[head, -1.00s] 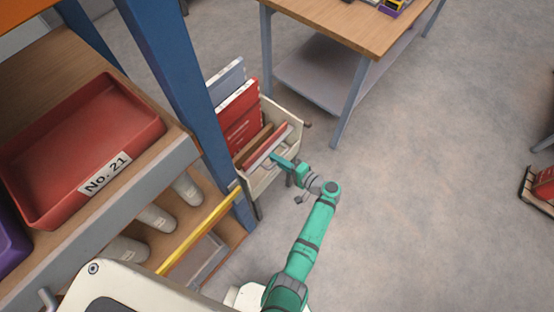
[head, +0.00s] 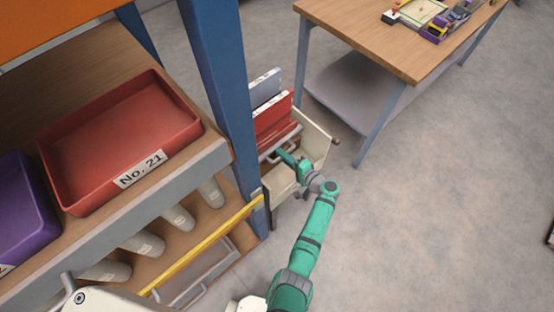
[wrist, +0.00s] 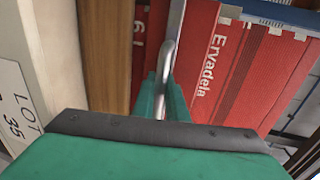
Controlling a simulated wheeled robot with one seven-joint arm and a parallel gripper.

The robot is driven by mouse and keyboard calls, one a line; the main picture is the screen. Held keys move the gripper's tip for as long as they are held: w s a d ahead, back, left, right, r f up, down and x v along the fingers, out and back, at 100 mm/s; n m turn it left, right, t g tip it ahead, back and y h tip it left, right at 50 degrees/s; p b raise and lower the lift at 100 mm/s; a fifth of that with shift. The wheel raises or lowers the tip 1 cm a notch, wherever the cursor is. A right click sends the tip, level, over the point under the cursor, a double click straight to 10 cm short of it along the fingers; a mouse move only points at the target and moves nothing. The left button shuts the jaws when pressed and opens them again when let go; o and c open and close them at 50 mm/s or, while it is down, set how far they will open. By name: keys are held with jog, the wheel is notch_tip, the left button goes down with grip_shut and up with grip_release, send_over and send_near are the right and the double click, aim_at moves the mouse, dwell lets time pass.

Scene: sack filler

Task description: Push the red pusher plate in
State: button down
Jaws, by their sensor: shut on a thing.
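The red pusher plate (head: 279,142) is a thin red panel with a pale edge, standing in a cream bin (head: 316,133) beside the blue post. It is close against upright red packs (head: 270,118). In the wrist view its grey metal handle (wrist: 169,58) runs between the green fingers. My gripper (head: 284,156) is shut on this handle; it also shows in the wrist view (wrist: 163,92). The fingers hide the lower part of the handle. Red packs marked "Ervadela" (wrist: 222,65) stand to the right in the wrist view.
A blue post (head: 222,95) and a shelf with a red No. 21 tray (head: 118,180) are left of the bin. A wooden table (head: 385,38) stands behind. A yellow bar (head: 205,245) crosses below the shelf.

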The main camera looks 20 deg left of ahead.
jog(key=shift+w+r, duration=0.1)
jog(key=shift+w, duration=0.3)
jog(key=shift+a, duration=0.1)
jog(key=c, duration=1.8)
grip_release()
jog(key=shift+o, duration=0.2)
jog(key=shift+a+r, duration=0.1)
jog(key=shift+w+r, duration=0.1)
jog(key=v, duration=0.7)
jog(key=f+v, duration=0.1)
jog(key=v, duration=0.2)
jog(key=shift+s+d, duration=0.25)
jog(key=shift+s, duration=0.15)
jog(key=shift+s+d, duration=0.15)
jog(key=shift+s, duration=0.1)
